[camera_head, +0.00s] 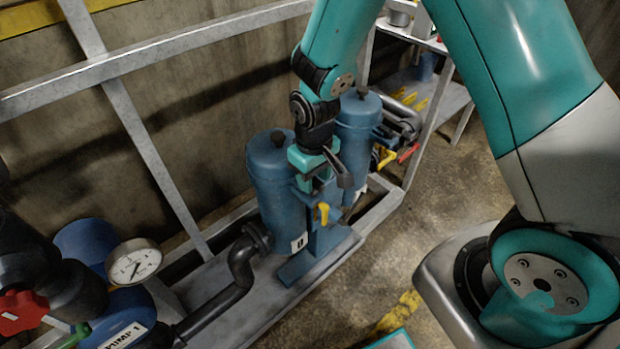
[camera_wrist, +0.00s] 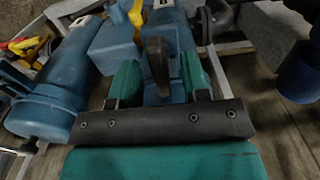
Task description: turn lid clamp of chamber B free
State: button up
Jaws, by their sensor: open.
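Two blue upright chambers stand on the frame in the head view: a near one (camera_head: 268,180) and a far one (camera_head: 358,130). The near one's small white label (camera_head: 298,244) is too small to read surely, so I cannot tell which is chamber B. My gripper (camera_head: 318,172) points down in front of the near chamber. In the wrist view my gripper (camera_wrist: 159,75) has its fingers apart, one on each side of a dark clamp handle (camera_wrist: 156,65). I cannot tell whether they touch it. The handle also shows in the head view (camera_head: 346,180).
A yellow lever (camera_head: 323,213) sits below my gripper on a blue stand. A dark pipe (camera_head: 240,265) runs to a pump with a gauge (camera_head: 134,262) at left. Metal rails (camera_head: 150,150) cross behind. Yellow and red handles (camera_head: 408,152) are at the far chamber.

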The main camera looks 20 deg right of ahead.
jog(key=shift+f, duration=0.4)
jog(key=shift+c, duration=0.3)
